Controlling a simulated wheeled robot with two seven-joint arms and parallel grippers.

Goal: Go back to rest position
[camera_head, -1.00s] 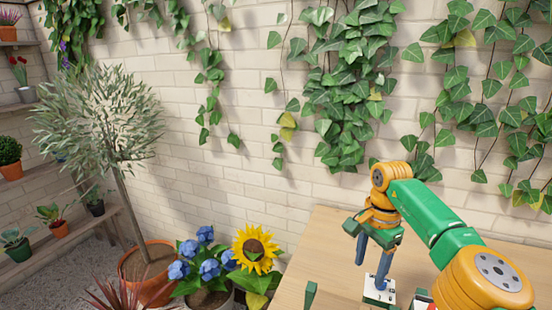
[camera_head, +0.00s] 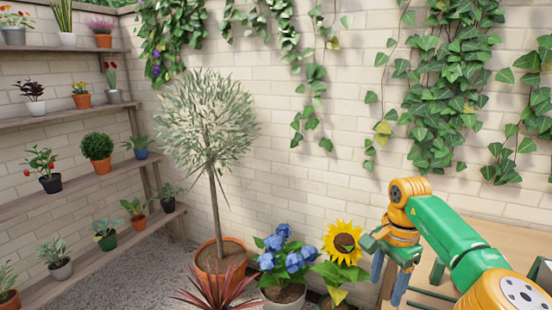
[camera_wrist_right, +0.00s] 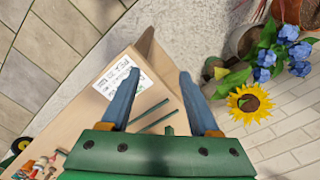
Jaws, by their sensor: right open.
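My right gripper (camera_head: 387,281) is in the lower right of the head view, on the green and orange arm. Its two blue fingers are apart and hold nothing. They show in front of the left edge of the wooden table (camera_head: 510,240). In the right wrist view the open fingers (camera_wrist_right: 159,76) point out over the table (camera_wrist_right: 82,122), with empty space between their tips. A white sheet with writing (camera_wrist_right: 117,78) lies on the table beside the left finger. My left gripper is not in view.
Thin green bars (camera_wrist_right: 153,115) lie over the table. A sunflower (camera_head: 343,242) and blue flowers (camera_head: 285,250) stand close left of the gripper. A potted tree (camera_head: 214,160) and plant shelves (camera_head: 70,120) stand further left.

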